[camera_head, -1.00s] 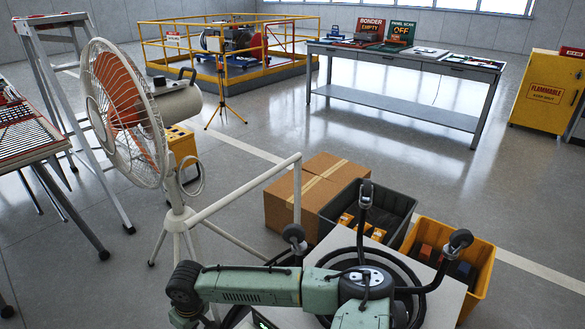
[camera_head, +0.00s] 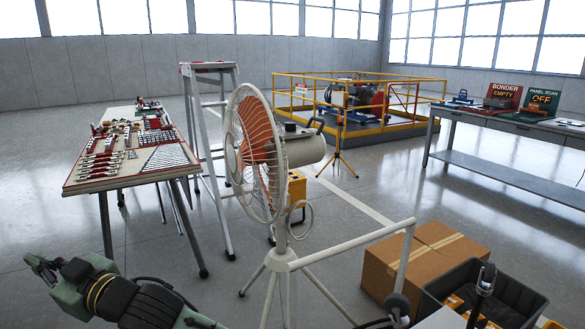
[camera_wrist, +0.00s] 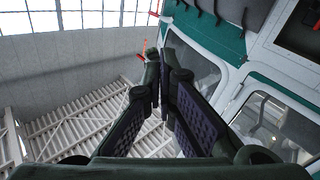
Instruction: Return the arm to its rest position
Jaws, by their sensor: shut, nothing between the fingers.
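My green and black arm (camera_head: 125,298) reaches across the lower left of the head view. Its end, my gripper (camera_head: 38,264), is at the left edge there, in front of the tool table and apart from it. In the wrist view my gripper (camera_wrist: 160,75) shows close up, its dark padded fingers together at the tips with nothing between them. The rest of the arm is cut off by the bottom of the head view.
A tool table (camera_head: 128,177), a stepladder (camera_head: 208,150) and a standing fan (camera_head: 262,155) stand ahead. Cardboard boxes (camera_head: 420,262) and a dark crate (camera_head: 485,290) lie at lower right. The wrist view shows a white and green helicopter-like body (camera_wrist: 235,105) and pale slatted steps (camera_wrist: 90,120).

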